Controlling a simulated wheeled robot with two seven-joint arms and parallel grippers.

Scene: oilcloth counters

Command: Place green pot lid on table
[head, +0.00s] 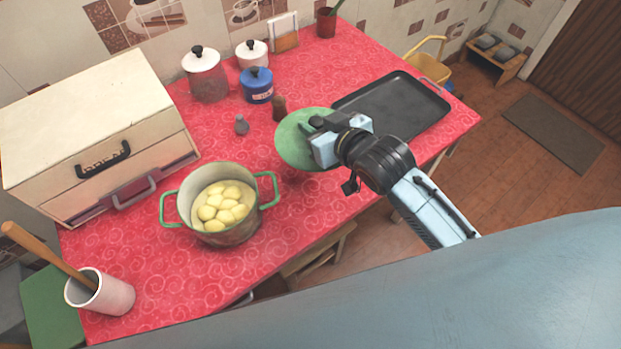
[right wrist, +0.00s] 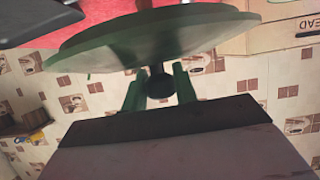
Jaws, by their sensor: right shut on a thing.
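The green pot lid (head: 293,142) is held by my right gripper (head: 318,138) over the red table (head: 250,262), between the pot and the black tray. In the right wrist view the lid (right wrist: 150,38) fills the upper middle, and the fingers of my right gripper (right wrist: 160,85) close on its dark knob. I cannot tell how far the lid is above the cloth. The pot (head: 228,232) with green handles stands uncovered to the left, full of peeled potatoes (head: 218,212). My left gripper is not in view.
A black tray (head: 405,110) lies right of the lid. A bread box (head: 100,130) and a utensil crock (head: 102,293) are at left. The front middle of the table is clear.

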